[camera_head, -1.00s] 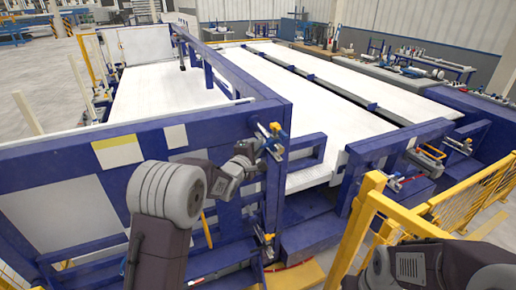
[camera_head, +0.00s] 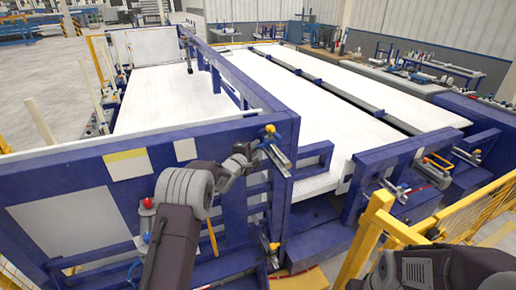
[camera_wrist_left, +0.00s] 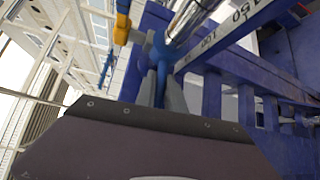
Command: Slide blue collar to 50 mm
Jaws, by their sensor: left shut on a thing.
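In the head view my left gripper (camera_head: 257,154) reaches a silver rail fixture with a yellow knob on the blue frame's upright. In the left wrist view its two grey fingers (camera_wrist_left: 161,94) are shut on a blue piece that hangs from the blue collar (camera_wrist_left: 164,47). The collar sits around the silver rod (camera_wrist_left: 190,18). Beside the rod runs a scale (camera_wrist_left: 225,28) with marks 150 and 100 readable. The 50 mark cannot be made out. Part of my right arm shows at the head view's lower right, and its gripper is out of view.
The yellow knob (camera_head: 269,129) tops the fixture. A second similar fixture (camera_head: 269,250) sits lower on the same frame. A red button (camera_head: 148,203) is left of my left arm. Yellow railing (camera_head: 395,230) stands at right. Long white tables (camera_head: 290,95) lie behind the blue frame.

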